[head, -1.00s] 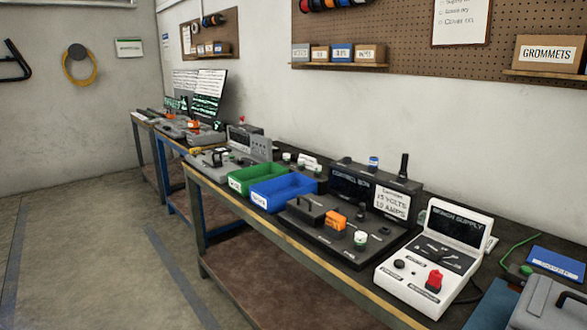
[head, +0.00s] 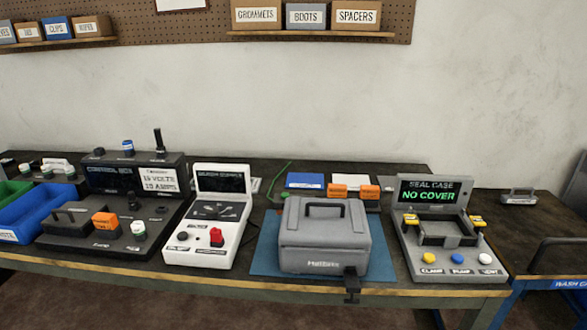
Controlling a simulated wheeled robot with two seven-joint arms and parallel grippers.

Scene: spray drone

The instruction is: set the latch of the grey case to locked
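The grey case (head: 322,238), with a handle on its lid, sits on a blue mat (head: 268,262) near the front edge of the bench. Its lid looks shut. A black part (head: 351,284) is at its lower front right corner and hangs down over the bench edge. It may be the latch; I cannot tell its setting. Neither of my grippers is in the head view.
Right of the case stands a seal case station (head: 437,235) whose screen reads "NO COVER". Left of it is a white bench supply (head: 212,225) with a red switch. Orange blocks (head: 353,191) lie behind the case. Shelf boxes (head: 305,15) hang above.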

